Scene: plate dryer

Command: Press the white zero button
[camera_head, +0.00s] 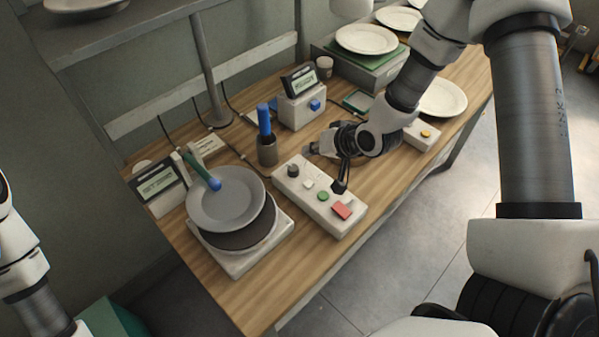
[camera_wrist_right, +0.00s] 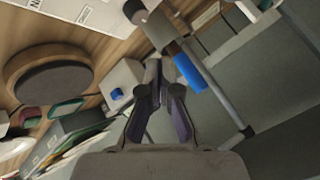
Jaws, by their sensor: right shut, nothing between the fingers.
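The light grey control box (camera_head: 318,196) stands near the table's front edge. On its top are a dark knob (camera_head: 293,170), the small white button (camera_head: 308,184), a green button (camera_head: 323,196) and a red button (camera_head: 341,211). My right gripper (camera_head: 314,148) is above the table, behind the control box, apart from the white button. It also shows in the right wrist view (camera_wrist_right: 164,88), shut and empty, pointing towards the wall side. I cannot make out the white button in the wrist view. Only links of my left arm show at the left edge; its gripper is out of view.
A scale (camera_head: 258,252) with a grey plate (camera_head: 226,200) stands left of the control box. White plates (camera_head: 366,39) are at the back right.

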